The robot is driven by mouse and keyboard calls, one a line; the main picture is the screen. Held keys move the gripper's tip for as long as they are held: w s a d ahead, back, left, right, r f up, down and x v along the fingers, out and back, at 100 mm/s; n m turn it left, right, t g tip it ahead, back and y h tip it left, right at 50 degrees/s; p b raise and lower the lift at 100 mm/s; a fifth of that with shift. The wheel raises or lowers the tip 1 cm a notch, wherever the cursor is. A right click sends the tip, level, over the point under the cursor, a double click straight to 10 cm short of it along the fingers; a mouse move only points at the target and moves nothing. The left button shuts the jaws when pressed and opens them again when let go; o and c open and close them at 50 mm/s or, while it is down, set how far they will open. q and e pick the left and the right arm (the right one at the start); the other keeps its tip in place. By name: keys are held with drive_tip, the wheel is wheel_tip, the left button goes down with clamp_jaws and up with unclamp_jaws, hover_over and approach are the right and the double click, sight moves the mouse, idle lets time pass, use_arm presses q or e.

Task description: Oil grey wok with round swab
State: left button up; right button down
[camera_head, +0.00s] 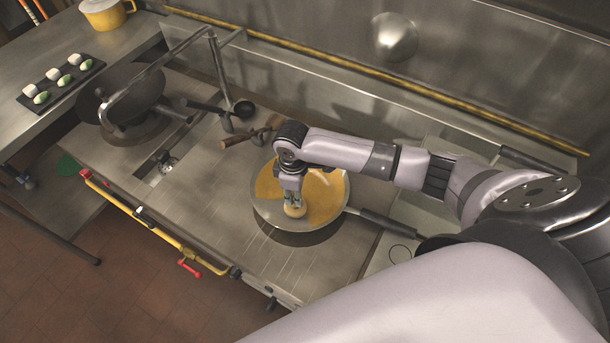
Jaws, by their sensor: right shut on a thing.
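The grey wok (322,231) sits on the right burner of the range, its dark handle pointing right. Orange-yellow oil (325,190) coats much of its inside; a grey patch shows at the front left. My right gripper (293,198) points down into the wok and is shut on the round swab (295,210). The pale swab head is low in the wok and seems to touch its inner surface. My arm hides the back part of the wok. My left gripper is not in view.
A dark wok (130,90) sits on the left burner under a bent tap pipe (215,65). Ladles and a wooden-handled tool (240,141) lie behind the grey wok. A black tray (62,83) with white and green pieces and a yellow pot (103,15) stand at upper left.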

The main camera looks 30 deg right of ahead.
drive_tip(key=shift+r, duration=0.25)
drive_tip(key=shift+s+d, duration=0.35)
drive_tip(key=shift+d, duration=0.2)
drive_tip(key=shift+s+d, duration=0.3)
drive_tip(key=shift+d, duration=0.25)
drive_tip(key=shift+w+d+f+b, duration=0.15)
drive_tip(key=shift+w+b, duration=0.2)
drive_tip(key=shift+w, duration=0.3)
drive_tip(key=shift+w+d+f+b, duration=0.1)
drive_tip(key=shift+w+d+b, duration=0.2)
drive_tip(key=shift+w, duration=0.4)
drive_tip(key=shift+w+d+f+b, duration=0.15)
drive_tip(key=shift+w+b, duration=0.2)
drive_tip(key=shift+w, duration=0.4)
drive_tip(key=shift+w+d+b, duration=0.2)
drive_tip(key=shift+w+b, duration=0.15)
drive_tip(key=shift+w, duration=0.35)
drive_tip(key=shift+r, duration=0.1)
wheel_tip(320, 180, up, 10)
drive_tip(key=p, duration=0.2)
drive_tip(key=shift+f+p, duration=0.25)
drive_tip(key=shift+p, duration=0.1)
